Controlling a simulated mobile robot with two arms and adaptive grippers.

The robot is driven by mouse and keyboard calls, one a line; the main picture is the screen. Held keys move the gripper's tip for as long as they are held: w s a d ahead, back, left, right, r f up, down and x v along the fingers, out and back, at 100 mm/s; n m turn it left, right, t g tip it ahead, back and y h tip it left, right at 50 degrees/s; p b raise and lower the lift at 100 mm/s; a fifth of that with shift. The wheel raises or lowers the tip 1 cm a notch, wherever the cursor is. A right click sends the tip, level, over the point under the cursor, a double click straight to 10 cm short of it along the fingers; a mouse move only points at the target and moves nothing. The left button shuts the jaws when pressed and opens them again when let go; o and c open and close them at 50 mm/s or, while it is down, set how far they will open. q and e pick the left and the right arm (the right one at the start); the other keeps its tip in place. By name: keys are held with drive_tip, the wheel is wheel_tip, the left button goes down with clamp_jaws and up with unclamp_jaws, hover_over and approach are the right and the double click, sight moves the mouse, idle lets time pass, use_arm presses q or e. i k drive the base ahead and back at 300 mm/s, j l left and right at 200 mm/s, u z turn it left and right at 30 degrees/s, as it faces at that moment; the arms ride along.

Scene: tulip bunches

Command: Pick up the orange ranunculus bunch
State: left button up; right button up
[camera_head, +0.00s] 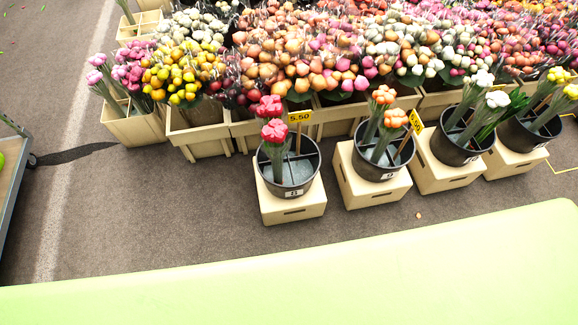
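Two small bunches with orange flower heads stand in a black bucket (382,163) on a cream crate, right of the middle of the head view. One orange bunch (384,95) is at the back, the other orange bunch (395,118) leans in front of it. Their green stems go down into the bucket. I cannot tell for sure from the blooms which is ranunculus. Neither of my grippers is in view.
A bucket (287,177) with pink-red bunches and a 5.50 sign (299,117) stands to the left. Further right are buckets with white bunches (497,99) and yellow ones (571,91). Crates of mixed flowers fill the back. A cart (14,190) is at the left edge.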

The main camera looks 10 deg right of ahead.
sight(392, 125)
drive_tip(key=z, duration=1.2)
